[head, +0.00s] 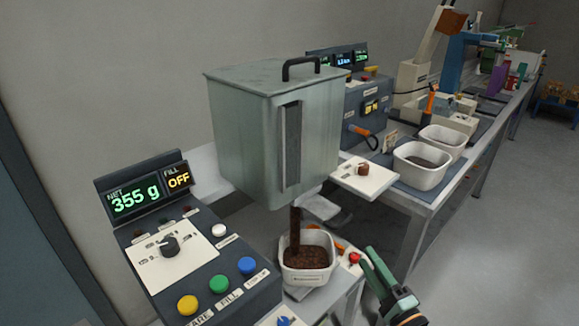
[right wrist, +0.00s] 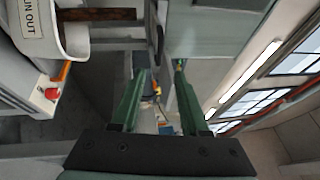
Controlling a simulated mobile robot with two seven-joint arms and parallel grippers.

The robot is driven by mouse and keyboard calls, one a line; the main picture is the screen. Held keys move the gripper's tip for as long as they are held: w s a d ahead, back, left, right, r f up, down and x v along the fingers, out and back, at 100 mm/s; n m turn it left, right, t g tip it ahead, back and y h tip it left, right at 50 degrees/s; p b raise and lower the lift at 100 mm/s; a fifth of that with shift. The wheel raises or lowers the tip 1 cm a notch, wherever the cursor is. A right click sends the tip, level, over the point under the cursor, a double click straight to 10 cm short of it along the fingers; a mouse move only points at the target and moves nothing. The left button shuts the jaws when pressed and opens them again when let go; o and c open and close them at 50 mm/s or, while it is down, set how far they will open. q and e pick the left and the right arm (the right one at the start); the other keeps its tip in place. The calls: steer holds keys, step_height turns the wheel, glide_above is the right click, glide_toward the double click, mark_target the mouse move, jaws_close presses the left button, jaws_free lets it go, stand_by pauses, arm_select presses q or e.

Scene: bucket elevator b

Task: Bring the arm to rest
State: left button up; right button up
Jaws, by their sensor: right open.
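My right gripper (head: 373,262) has green fingers and shows at the lower middle right in the head view. It is to the right of the white tub (head: 325,275) and apart from it. In the right wrist view the two green fingers (right wrist: 160,80) stand apart with nothing held between them. The tub holds brown material (head: 306,257), and a brown column of it (head: 295,228) reaches down into the tub from below the grey-green hopper (head: 230,150). My left gripper is in neither view.
A control panel (head: 205,262) at front left reads 355 g and FILL OFF. A red button (head: 354,258) is close to my right gripper. Two white tubs (head: 420,178) (head: 445,140) stand on the bench behind. Open floor (head: 500,250) lies to the right.

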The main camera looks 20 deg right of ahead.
steer(key=s+a+f+n+g+y+p, duration=0.2)
steer(key=s+a+f+n+g+p, duration=0.4)
steer(key=n, duration=1.5)
steer(key=s+a+f+g, duration=0.4)
steer(key=s+a+f, duration=0.4)
steer(key=a, duration=0.3)
steer(key=shift+s+a+f+g, duration=0.3)
steer(key=shift+a, duration=0.1)
steer(key=shift+c, duration=0.2)
